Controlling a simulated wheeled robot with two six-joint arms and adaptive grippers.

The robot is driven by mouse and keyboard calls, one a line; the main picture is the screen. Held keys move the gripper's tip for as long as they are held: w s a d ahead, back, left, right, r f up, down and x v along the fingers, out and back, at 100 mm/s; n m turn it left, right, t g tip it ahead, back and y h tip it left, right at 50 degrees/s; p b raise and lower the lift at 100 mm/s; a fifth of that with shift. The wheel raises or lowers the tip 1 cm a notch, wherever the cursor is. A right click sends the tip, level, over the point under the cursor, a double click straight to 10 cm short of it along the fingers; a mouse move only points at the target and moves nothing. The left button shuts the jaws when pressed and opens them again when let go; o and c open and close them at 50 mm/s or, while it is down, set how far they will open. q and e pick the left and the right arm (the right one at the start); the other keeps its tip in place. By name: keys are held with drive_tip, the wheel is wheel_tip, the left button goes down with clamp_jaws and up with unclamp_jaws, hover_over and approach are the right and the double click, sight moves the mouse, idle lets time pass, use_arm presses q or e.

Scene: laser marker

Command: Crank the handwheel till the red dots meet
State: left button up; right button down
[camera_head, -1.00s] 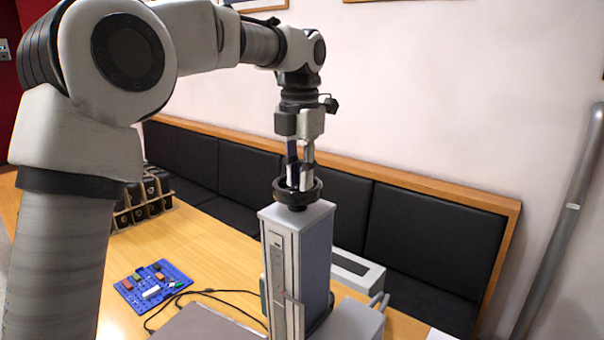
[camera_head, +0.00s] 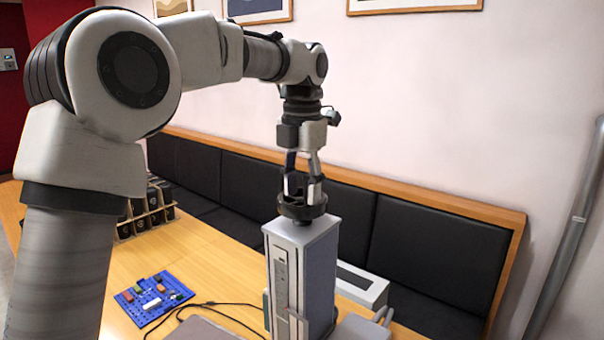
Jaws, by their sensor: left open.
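The black handwheel (camera_head: 302,210) sits on top of the tall grey column (camera_head: 318,262) of the laser marker, right of the picture's middle. My left gripper (camera_head: 302,192) points straight down over the handwheel, with its fingers apart and their tips down at the wheel's rim. I cannot tell whether the fingers touch the wheel. No red dots show clearly; the work area in front of the column is at or below the picture's bottom edge. My right gripper does not show.
A blue pegboard (camera_head: 150,310) with small coloured pieces lies on the wooden table (camera_head: 215,262) at left. A box of dark items (camera_head: 150,210) stands behind. A light grey box (camera_head: 362,285) is right of the column.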

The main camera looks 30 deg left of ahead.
sight(301, 204)
use_arm(q)
wheel_tip(301, 204, up, 12)
drive_tip(key=shift+f, duration=0.15)
drive_tip(key=shift+a, duration=0.15)
